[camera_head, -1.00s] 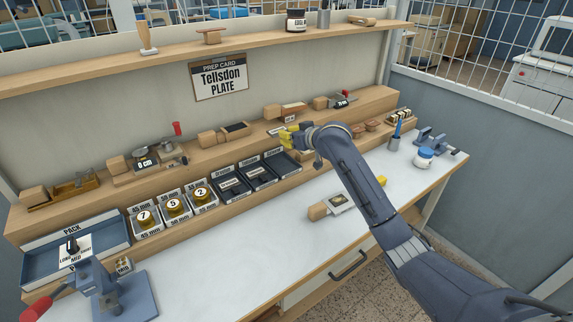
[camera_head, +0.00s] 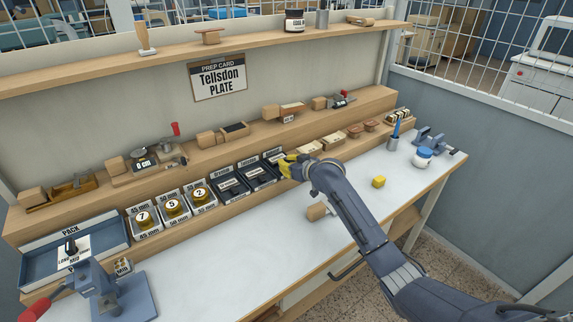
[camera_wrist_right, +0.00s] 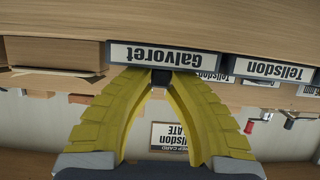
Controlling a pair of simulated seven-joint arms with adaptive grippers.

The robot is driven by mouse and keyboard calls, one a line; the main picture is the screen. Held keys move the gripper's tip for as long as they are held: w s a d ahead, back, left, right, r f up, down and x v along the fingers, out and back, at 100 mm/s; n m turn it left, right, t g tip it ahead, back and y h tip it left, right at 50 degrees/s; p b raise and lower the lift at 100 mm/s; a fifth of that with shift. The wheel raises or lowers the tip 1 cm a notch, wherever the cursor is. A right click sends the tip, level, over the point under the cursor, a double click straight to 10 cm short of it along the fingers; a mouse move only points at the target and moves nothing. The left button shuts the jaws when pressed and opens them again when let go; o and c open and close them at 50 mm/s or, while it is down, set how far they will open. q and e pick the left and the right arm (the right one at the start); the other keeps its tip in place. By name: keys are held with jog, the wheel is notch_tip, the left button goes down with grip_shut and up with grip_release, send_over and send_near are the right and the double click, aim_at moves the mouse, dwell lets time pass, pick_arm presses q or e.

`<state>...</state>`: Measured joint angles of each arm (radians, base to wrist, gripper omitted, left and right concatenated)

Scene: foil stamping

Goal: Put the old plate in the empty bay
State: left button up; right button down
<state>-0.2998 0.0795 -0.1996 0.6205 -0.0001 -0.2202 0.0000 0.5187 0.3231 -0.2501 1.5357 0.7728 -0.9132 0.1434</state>
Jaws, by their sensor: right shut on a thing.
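The right gripper (camera_head: 284,166) has yellow fingers and is at the rightmost of three black bays in the head view. In the right wrist view its fingertips (camera_wrist_right: 161,80) close on a small dark piece (camera_wrist_right: 160,77), the plate's visible part, just at the label reading Galvoret (camera_wrist_right: 163,56). The rest of the plate is hidden, and I cannot tell whether it touches the bay floor. The rightmost bay (camera_head: 273,154) is partly covered by the gripper. The middle bay (camera_head: 257,166) and the left bay (camera_head: 222,174) each hold a dark plate. My left gripper is not in view.
Trays with brass weights (camera_head: 172,205) stand left of the bays. A wooden-handled tool (camera_head: 317,211) lies on the white bench, partly behind my right arm. A yellow block (camera_head: 378,181) lies to its right. The stepped shelf behind holds wooden blocks (camera_head: 333,138). The front bench middle is clear.

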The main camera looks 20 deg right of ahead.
jog(key=shift+f, duration=0.45)
jog(key=shift+s+f, duration=0.1)
jog(key=shift+f, duration=0.3)
jog(key=c, duration=1.4)
grip_release()
jog(key=shift+f, duration=0.3)
jog(key=shift+r, duration=0.1)
jog(key=shift+a+r, duration=0.1)
jog(key=shift+r, duration=0.15)
jog(key=shift+s+r, duration=0.15)
jog(key=shift+r, duration=0.15)
jog(key=r+v, duration=0.1)
jog(key=v, duration=1.1)
jog(key=shift+w, duration=0.3)
